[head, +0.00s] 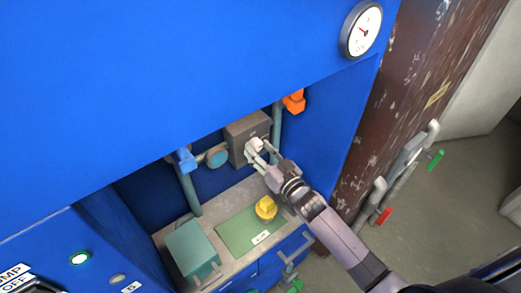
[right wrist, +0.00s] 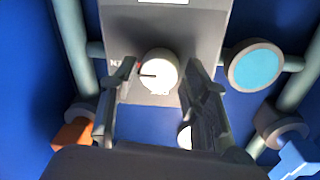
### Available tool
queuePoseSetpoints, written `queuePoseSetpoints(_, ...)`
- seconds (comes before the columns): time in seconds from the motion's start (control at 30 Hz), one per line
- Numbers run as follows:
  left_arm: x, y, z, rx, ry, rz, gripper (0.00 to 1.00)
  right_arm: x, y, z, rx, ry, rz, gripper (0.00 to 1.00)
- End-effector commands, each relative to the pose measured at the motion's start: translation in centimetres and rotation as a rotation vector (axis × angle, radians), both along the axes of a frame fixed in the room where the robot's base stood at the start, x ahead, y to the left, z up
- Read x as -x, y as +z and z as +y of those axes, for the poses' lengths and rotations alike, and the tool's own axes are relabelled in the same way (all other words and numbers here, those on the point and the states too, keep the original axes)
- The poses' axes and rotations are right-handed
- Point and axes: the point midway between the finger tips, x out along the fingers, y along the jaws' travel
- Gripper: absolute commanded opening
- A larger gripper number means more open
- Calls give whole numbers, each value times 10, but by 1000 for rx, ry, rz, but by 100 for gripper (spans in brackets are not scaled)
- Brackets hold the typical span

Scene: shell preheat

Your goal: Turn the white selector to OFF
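The white selector (head: 254,146) is a round knob on the front of a grey box (head: 240,128) in the blue recess. In the right wrist view the selector (right wrist: 158,70) has a dark pointer line toward the picture's left, near a small red mark and partly hidden lettering. My right gripper (head: 264,155) is at the selector. In the right wrist view its two dark fingers (right wrist: 158,76) are apart, one on each side of the knob, with narrow gaps visible. The full lettering around the knob cannot be read. My left gripper is not in view.
A blue valve handle (head: 186,160) and an orange one (head: 294,101) sit on pipes either side of the box. Below are a yellow knob-like object (head: 266,208) on a green mat (head: 236,232) and a teal box (head: 190,250). A gauge (head: 361,30) is above right.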

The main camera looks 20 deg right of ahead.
Motion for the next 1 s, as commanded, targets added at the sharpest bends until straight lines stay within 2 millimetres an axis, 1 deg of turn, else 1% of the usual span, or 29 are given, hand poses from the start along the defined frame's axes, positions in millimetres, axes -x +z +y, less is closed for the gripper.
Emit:
queuePoseSetpoints(0.03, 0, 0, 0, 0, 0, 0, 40, 0, 0, 0, 0, 0, 0, 37)
queuePoseSetpoints(0.07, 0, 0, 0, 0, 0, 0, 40, 0, 0, 0, 0, 0, 0, 35)
queuePoseSetpoints(0.5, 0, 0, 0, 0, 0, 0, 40, 0, 0, 0, 0, 0, 0, 6)
queuePoseSetpoints(0.77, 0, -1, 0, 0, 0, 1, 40, 0, 0, 0, 20, 0, -7, 5)
queuePoseSetpoints(1.0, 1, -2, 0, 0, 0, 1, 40, 0, -1, 0, 125, -1, -44, 5)
